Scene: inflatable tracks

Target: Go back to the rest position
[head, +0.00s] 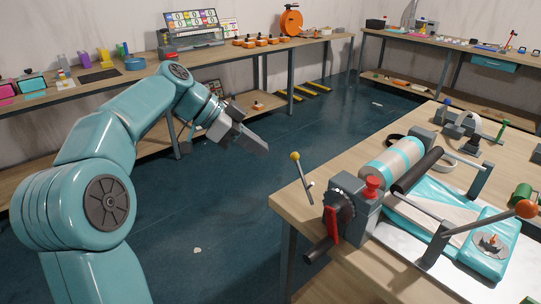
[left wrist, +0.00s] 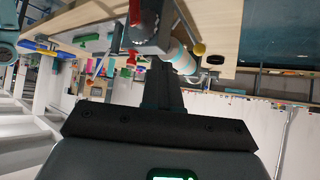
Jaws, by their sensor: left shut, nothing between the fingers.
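My left arm comes in from the left in the head view, bent at the elbow. Its left gripper (head: 255,146) is held out over the open floor, left of the near workbench and apart from it. The fingers are together and hold nothing. In the left wrist view the closed fingers (left wrist: 163,90) point up the picture, with the bench and its machine beyond them, seen at a turned angle. My right gripper shows in neither view.
The near workbench (head: 290,205) carries a roller machine with a striped roll (head: 392,160), a grey block with a red knob (head: 371,187) and a yellow-knobbed lever (head: 296,157). A long bench (head: 150,72) runs along the left wall.

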